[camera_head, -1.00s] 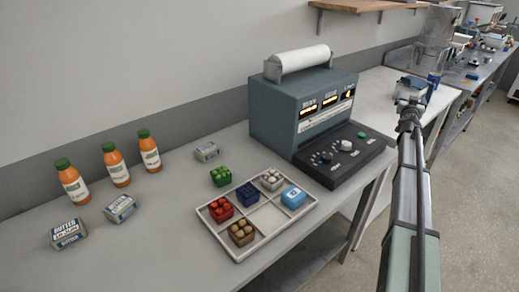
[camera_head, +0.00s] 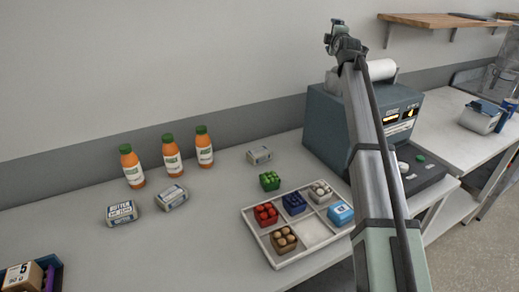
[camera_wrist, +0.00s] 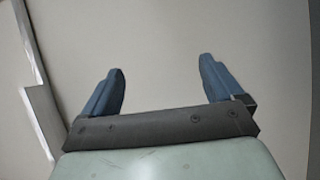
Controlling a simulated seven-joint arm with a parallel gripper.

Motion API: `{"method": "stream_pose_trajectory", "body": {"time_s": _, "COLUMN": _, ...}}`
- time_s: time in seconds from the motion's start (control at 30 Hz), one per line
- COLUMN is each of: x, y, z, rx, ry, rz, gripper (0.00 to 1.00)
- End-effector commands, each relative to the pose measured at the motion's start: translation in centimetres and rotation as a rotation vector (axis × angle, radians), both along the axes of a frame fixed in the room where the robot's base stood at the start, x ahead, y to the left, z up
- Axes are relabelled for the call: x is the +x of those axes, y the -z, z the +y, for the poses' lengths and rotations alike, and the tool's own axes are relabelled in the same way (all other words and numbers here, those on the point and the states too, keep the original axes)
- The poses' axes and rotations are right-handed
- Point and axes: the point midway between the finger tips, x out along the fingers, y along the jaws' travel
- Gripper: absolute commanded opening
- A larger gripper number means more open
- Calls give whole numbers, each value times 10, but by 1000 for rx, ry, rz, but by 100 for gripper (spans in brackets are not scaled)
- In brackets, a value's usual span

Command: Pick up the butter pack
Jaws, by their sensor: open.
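Several small white-and-blue packs lie on the counter in the head view. One pack (camera_head: 122,213) at the left reads BUTTER. A similar pack (camera_head: 172,196) lies just right of it, and another (camera_head: 259,155) lies further back behind the tray; their print is too small to read. My gripper (camera_head: 338,28) is high up at the top of the head view, above the blue-grey machine and well away from the packs. In the wrist view its two blue fingers (camera_wrist: 160,78) are spread apart with nothing between them, against a plain pale surface.
A sectioned tray (camera_head: 275,256) holds coloured punnets and a blue box. A green punnet (camera_head: 269,181) sits behind it. Orange bottles (camera_head: 172,158) stand near the wall. The machine (camera_head: 325,127) stands right; a dark-blue crate (camera_head: 50,272) is at lower left.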

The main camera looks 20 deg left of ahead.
Motion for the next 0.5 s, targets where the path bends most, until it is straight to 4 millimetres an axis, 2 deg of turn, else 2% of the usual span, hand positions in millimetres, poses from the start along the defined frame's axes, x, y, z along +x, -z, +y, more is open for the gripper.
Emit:
{"method": "stream_pose_trajectory", "body": {"time_s": 0.03, "x": -12, "y": 4, "z": 30, "rx": -57, "ry": -24, "rz": 18, "gripper": 94}}
{"method": "stream_pose_trajectory", "body": {"time_s": 0.1, "x": -26, "y": 11, "z": 64, "rx": -143, "ry": -48, "rz": 44, "gripper": 94}}
{"method": "stream_pose_trajectory", "body": {"time_s": 0.27, "x": -60, "y": 25, "z": 130, "rx": -323, "ry": -91, "rz": 94, "gripper": 94}}
{"method": "stream_pose_trajectory", "body": {"time_s": 0.3, "x": -68, "y": 34, "z": 144, "rx": -370, "ry": -98, "rz": 112, "gripper": 94}}
{"method": "stream_pose_trajectory", "body": {"time_s": 0.37, "x": -78, "y": 55, "z": 163, "rx": -448, "ry": -103, "rz": 151, "gripper": 94}}
{"method": "stream_pose_trajectory", "body": {"time_s": 0.5, "x": -101, "y": 126, "z": 197, "rx": -648, "ry": -87, "rz": 275, "gripper": 94}}
